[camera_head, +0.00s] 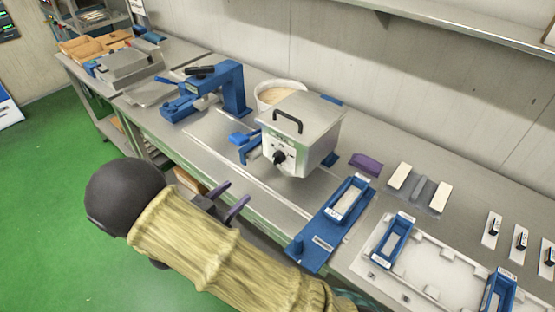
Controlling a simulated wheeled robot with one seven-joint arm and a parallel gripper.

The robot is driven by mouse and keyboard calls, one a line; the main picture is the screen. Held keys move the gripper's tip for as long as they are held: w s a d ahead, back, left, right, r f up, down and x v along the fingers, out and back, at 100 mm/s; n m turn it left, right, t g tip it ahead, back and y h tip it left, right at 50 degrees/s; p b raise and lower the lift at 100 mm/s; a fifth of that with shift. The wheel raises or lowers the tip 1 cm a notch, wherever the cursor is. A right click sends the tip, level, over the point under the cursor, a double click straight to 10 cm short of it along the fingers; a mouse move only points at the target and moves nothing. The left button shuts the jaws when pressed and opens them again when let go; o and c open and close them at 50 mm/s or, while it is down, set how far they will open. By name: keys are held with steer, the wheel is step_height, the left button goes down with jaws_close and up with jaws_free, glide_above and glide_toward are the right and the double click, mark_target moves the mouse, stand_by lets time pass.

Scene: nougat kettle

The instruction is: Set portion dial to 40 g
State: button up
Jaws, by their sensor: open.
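The portion dial is a black knob (279,157) on the front face of a grey metal box-shaped kettle (312,130) with a black handle on its lid. Small markings surround the knob, too small to read, so its setting cannot be told. My gripper (225,200) is open and empty, with two dark purple-grey fingers in front of the bench edge. It is below and to the left of the knob, apart from it. My arm, in a yellowish sleeve, reaches in from the bottom of the view.
A blue bracket (240,140) juts out left of the kettle. A blue press (215,92) and a pale bowl (278,92) stand behind left. A blue mould (333,225) and a white tray (436,255) lie to the right. A shelf (450,25) overhangs the back right.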

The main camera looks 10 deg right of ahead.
mark_target(274, 161)
steer(key=p+x, duration=0.5)
steer(key=x, duration=1.1)
steer(key=shift+w+d, duration=0.15)
